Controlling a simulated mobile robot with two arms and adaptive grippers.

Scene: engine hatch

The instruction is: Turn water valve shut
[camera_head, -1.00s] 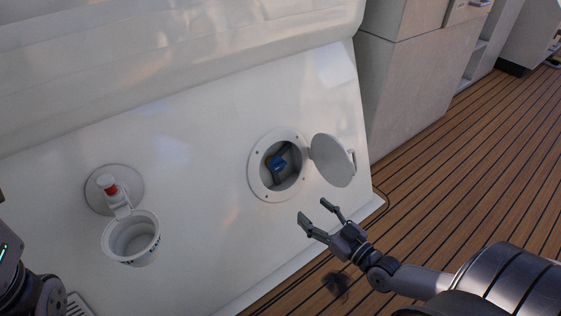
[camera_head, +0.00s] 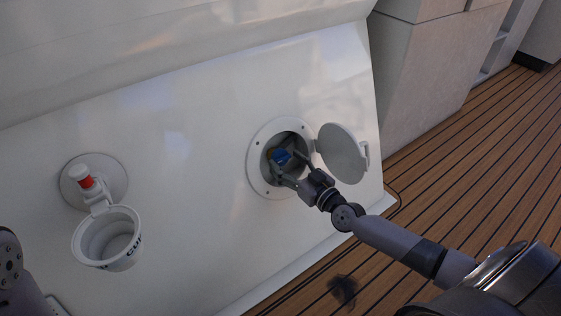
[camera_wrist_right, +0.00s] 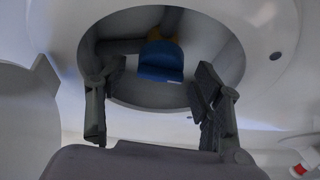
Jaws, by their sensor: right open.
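The water valve's blue handle (camera_head: 281,157) sits inside a round recess in the white panel. In the right wrist view the blue handle (camera_wrist_right: 161,62) shows ahead, with a yellow part behind it. My right gripper (camera_head: 286,170) is open, with its fingers at the mouth of the recess. In the right wrist view its two fingers (camera_wrist_right: 152,105) stand apart, left and right of the handle and short of it, with a gap on both sides. A part of my left arm (camera_head: 12,275) shows at the left edge; its gripper fingers are out of view.
The round hatch lid (camera_head: 342,153) is open to the right of the recess, close to my right gripper. Wooden deck (camera_head: 470,190) lies to the right.

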